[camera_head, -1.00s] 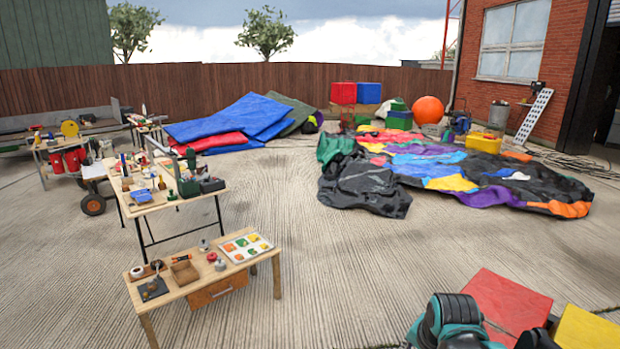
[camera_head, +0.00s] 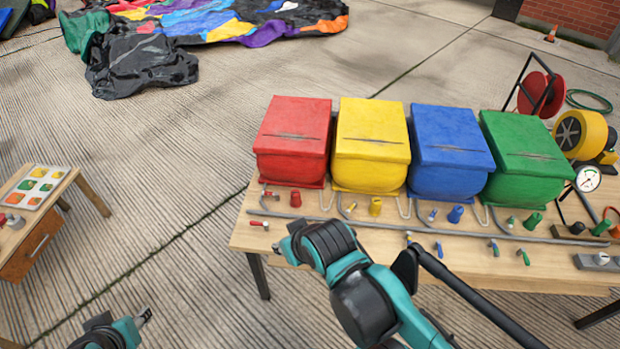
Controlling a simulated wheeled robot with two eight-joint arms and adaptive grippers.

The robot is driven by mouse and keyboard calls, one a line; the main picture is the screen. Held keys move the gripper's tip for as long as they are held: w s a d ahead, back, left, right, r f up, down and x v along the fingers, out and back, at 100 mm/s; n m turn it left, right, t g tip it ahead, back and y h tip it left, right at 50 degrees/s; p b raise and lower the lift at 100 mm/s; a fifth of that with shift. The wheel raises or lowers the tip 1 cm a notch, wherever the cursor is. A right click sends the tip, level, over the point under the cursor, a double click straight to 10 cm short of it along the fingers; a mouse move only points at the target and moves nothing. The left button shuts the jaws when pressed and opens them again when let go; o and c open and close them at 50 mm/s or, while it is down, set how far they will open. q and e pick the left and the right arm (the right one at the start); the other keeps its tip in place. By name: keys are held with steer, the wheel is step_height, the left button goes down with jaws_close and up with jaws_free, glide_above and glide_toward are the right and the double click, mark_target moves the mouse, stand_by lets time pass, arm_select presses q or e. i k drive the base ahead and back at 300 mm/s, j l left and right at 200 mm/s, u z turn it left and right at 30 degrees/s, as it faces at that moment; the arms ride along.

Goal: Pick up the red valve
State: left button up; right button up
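Several small red parts lie at the left end of the table in front of the red box. A red-handled piece (camera_head: 258,224) lies near the left edge. A small red fitting (camera_head: 269,194) sits on the pipework by the box. A red cone-shaped cap (camera_head: 295,198) stands just right of it. I cannot tell for certain which is the red valve.
Red (camera_head: 292,135), yellow (camera_head: 372,140), blue (camera_head: 447,145) and green (camera_head: 526,155) boxes line the wooden table (camera_head: 340,236). A grey pipe (camera_head: 400,230) runs in front. A gauge (camera_head: 587,179) and yellow blower (camera_head: 580,135) stand right.

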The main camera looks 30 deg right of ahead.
mark_target(296, 195)
steer(key=z, duration=0.95)
